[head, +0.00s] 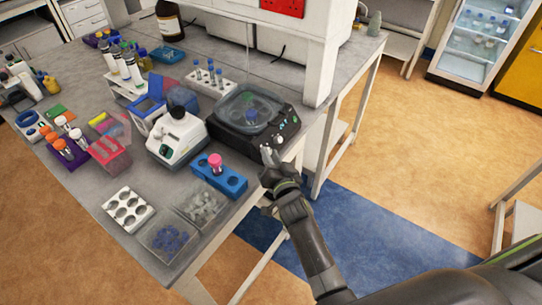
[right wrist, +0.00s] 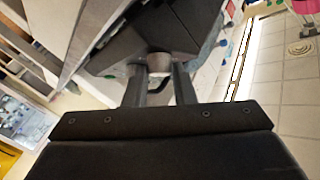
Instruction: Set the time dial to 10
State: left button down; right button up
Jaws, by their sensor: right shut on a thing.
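The black benchtop device (head: 232,130) with a clear lid stands near the table's right edge. My right gripper (head: 267,154) is at the front panel's near end. In the right wrist view, its two fingers (right wrist: 158,88) are shut on a round grey dial (right wrist: 158,64) on the dark housing. The fingers hide part of the dial, so I cannot read its setting. My left gripper is not in view.
A blue rack (head: 232,182) with a pink-capped tube stands close to my right gripper. A white instrument (head: 178,135) stands left of the device. Clear boxes (head: 170,239) sit near the table's front edge. The floor right of the table is free.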

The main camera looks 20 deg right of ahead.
jog(key=shift+c, duration=0.5)
jog(key=n+y+p, duration=0.1)
jog(key=n+y, duration=0.1)
jog(key=n+y+p, duration=0.1)
jog(key=n+y, duration=0.1)
jog(key=n+y+p, duration=0.1)
jog(key=n, duration=0.1)
jog(key=shift+w+d+f+n+t+y, duration=0.1)
jog(key=shift+d+f+n+t+y, duration=0.05)
jog(key=shift+d+n+t+y, duration=0.25)
jog(key=n+y, duration=0.1)
jog(key=n, duration=0.1)
jog(key=n+y, duration=0.2)
jog(key=shift+w+d+f+g+b, duration=0.1)
jog(key=shift+d+f+g+b, duration=0.1)
jog(key=shift+g+b, duration=0.2)
jog(key=shift+w+d+n+g+y+b, duration=0.1)
jog(key=shift+n+g+y+b, duration=0.6)
jog(key=shift+n+y, duration=0.85)
jog(key=shift+w+d+n+g+y+b, duration=0.1)
jog(key=shift+n+g+y+b, duration=0.2)
jog(key=shift+n+g+y, duration=1.25)
jog(key=shift+r+n+t+h, duration=0.1)
jog(key=shift+n+t+h, duration=0.2)
jog(key=shift+n+t, duration=0.2)
